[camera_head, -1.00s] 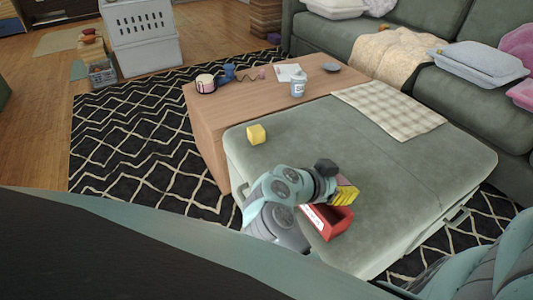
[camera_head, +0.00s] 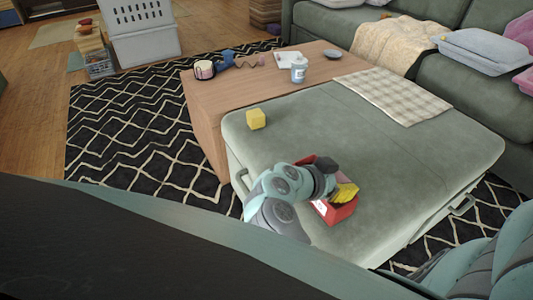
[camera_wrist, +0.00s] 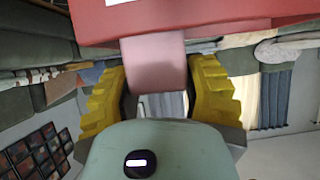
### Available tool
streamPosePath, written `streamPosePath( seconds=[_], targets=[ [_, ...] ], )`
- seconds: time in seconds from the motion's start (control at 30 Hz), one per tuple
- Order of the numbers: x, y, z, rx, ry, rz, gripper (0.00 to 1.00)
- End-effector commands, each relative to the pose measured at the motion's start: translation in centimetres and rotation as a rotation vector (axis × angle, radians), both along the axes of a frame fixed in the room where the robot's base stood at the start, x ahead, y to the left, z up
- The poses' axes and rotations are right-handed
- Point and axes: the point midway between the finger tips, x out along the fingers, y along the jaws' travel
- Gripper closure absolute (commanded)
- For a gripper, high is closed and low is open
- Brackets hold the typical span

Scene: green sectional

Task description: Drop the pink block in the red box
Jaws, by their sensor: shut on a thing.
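The pink block (camera_wrist: 153,62) is between the yellow fingers of my gripper (camera_wrist: 157,80) in the wrist view, and the gripper is shut on it. The red box (camera_wrist: 200,18) fills the top of the wrist view, right at the block's end; I cannot tell whether they touch. In the head view the red box (camera_head: 337,212) stands on the green ottoman (camera_head: 420,180), partly covered by my wrist and gripper (camera_head: 346,193). The gripper is over or close against the box there.
A yellow cube (camera_head: 256,119) lies on the ottoman's far left part. A checkered cloth (camera_head: 392,96) covers the ottoman's back edge. A wooden table (camera_head: 225,95) behind holds a cup (camera_head: 299,70) and small items. The ottoman's middle and right are clear.

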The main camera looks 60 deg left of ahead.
Motion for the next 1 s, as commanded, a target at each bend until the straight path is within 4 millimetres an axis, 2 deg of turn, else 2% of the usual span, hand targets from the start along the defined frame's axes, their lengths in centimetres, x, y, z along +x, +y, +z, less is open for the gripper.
streamPosePath(
  seconds=[0.13, 0.47, 0.5, 0.8, 1.0],
  targets=[
    [-0.02, 0.02, -0.69, 0.000, -0.001, 0.001, 0.88],
    [-0.04, 0.04, -0.71, 0.000, 0.000, 0.002, 0.88],
    [-0.04, 0.04, -0.71, 0.000, 0.000, 0.002, 0.50],
    [-0.04, 0.03, -0.73, 0.000, 0.000, 0.001, 0.20],
    [-0.05, 0.03, -0.74, 0.000, 0.000, 0.001, 0.20]
  ],
)
